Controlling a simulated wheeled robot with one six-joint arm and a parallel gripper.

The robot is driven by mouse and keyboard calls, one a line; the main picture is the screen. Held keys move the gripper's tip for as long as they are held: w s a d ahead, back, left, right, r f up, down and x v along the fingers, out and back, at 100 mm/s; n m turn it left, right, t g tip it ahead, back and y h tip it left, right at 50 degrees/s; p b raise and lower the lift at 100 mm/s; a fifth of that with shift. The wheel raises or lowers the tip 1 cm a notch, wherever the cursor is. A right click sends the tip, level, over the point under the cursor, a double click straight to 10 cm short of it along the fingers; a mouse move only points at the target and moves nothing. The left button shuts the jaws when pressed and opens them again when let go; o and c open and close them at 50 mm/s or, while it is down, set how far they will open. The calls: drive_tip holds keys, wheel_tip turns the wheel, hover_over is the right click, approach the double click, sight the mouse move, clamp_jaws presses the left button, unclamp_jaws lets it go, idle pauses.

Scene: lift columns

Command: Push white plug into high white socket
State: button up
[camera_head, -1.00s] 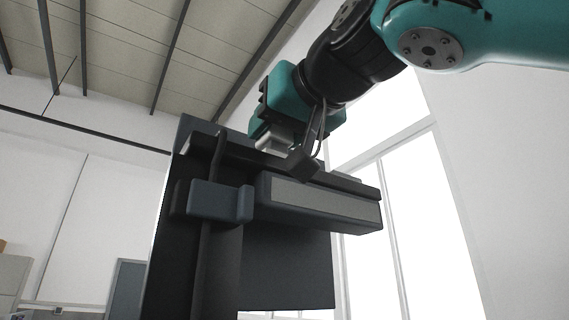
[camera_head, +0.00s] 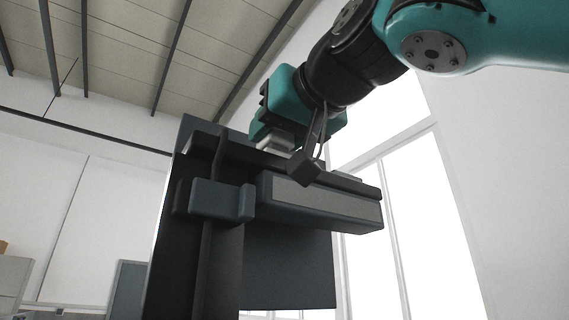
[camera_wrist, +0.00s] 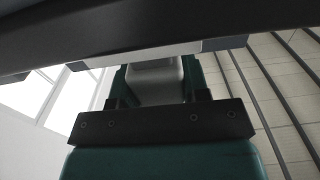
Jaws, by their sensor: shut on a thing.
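In the wrist view, a pale grey-white block, which looks like the white plug (camera_wrist: 156,82), sits between the fingers of my gripper (camera_wrist: 155,88). Its far end meets the edge of a pale strip (camera_wrist: 110,60) on a dark bar, perhaps the socket's housing; whether it is inserted cannot be told. In the head view, my gripper (camera_head: 276,144) is at the upper edge of the dark panel unit, its fingertips hidden behind the ledge. No socket opening shows in either view.
The dark unit has a long box with a grey face (camera_head: 325,197) and a blue-grey bracket (camera_head: 220,201) on its front. A dark bar (camera_wrist: 120,28) crosses the top of the wrist view, close to the fingers. Open room lies right of the unit.

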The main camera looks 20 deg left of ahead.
drive_tip(key=shift+f+b, duration=0.6)
drive_tip(key=shift+f, duration=0.1)
idle(0.5)
drive_tip(key=o, duration=1.3)
drive_tip(key=shift+r, duration=0.15)
drive_tip(key=shift+r+p, duration=3.4)
drive_tip(key=shift+p, duration=0.25)
